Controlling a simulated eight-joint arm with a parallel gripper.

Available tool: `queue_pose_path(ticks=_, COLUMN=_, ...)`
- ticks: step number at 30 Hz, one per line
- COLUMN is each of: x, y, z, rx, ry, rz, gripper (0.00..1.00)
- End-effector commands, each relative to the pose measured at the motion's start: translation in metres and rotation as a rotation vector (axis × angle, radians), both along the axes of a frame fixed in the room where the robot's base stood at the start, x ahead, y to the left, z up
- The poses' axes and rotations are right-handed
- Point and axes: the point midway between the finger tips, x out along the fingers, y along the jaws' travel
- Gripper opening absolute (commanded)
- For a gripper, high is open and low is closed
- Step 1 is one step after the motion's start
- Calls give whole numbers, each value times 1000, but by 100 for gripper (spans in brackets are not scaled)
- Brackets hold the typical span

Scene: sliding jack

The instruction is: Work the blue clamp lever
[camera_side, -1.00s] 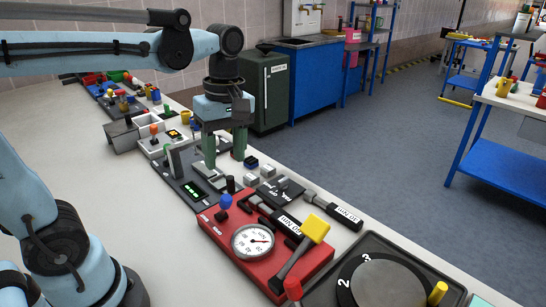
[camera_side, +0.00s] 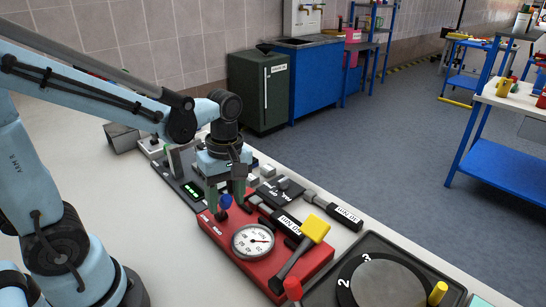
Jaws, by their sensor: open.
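The blue clamp lever (camera_side: 225,202) is a small blue knob on a dark stem at the back left corner of a red base (camera_side: 268,278). My gripper (camera_side: 230,198) points down at the lever, with its greenish fingers just behind and around the blue knob. The gripper is open. Whether a finger touches the knob cannot be told. The red base also carries a round white dial gauge (camera_side: 253,241) and a dark handle with a yellow end (camera_side: 315,228).
A dark panel with a green display (camera_side: 193,190) stands just left of the gripper. Black-handled tools (camera_side: 338,209) lie behind the red base. A dark tray with a turntable (camera_side: 380,285) is at the front right.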

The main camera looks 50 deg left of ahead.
Motion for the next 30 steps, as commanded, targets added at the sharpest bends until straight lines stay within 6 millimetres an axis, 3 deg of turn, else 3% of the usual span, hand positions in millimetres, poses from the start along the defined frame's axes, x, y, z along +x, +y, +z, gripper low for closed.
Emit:
queue_pose_path(ticks=7, x=0, y=0, z=0, rx=0, ry=0, rz=0, gripper=51)
queue_pose_path(ticks=17, x=0, y=0, z=0, rx=0, ry=1, rz=0, gripper=0)
queue_pose_path(ticks=30, x=0, y=3, z=1, rx=-29, ry=2, rz=2, gripper=0)
